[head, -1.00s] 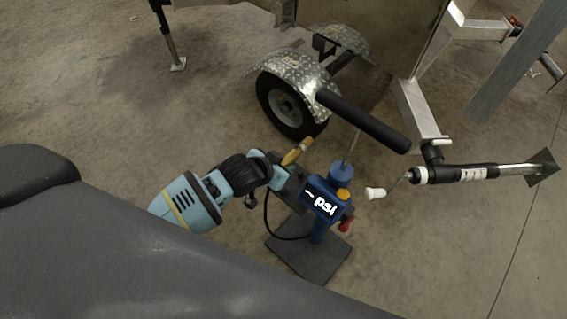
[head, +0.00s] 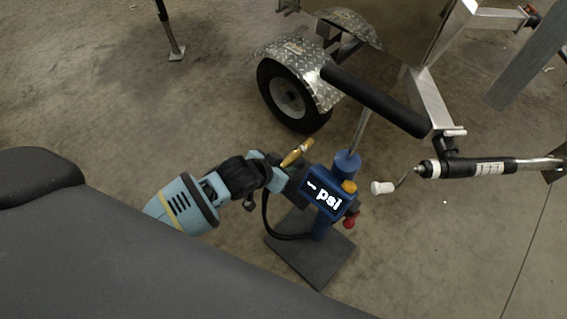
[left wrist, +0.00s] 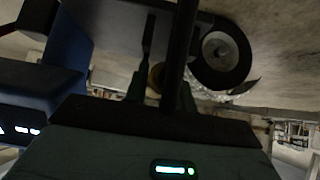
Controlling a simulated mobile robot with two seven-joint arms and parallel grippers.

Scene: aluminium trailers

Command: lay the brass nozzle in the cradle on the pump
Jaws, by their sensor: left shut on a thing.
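The brass nozzle (head: 298,152) is held in my left gripper (head: 282,167), tilted up to the right, just left of the pump's head. In the left wrist view its round brass end (left wrist: 155,76) shows between the fingers, partly behind a dark bar. The pump (head: 326,193) is blue, with a lit "psi" display, a yellow-orange cap and a long black handle (head: 375,100). A dark grey bracket (head: 294,186), perhaps the cradle, sits at the pump's left side, partly hidden by my gripper. I cannot tell whether the nozzle touches it. My right gripper is out of view.
A black hose (head: 268,220) loops down left of the pump to its grey base plate (head: 312,262). A trailer wheel (head: 288,97) under a diamond-plate fender stands behind. A trailer jack with a white-knobbed crank (head: 382,188) is at right.

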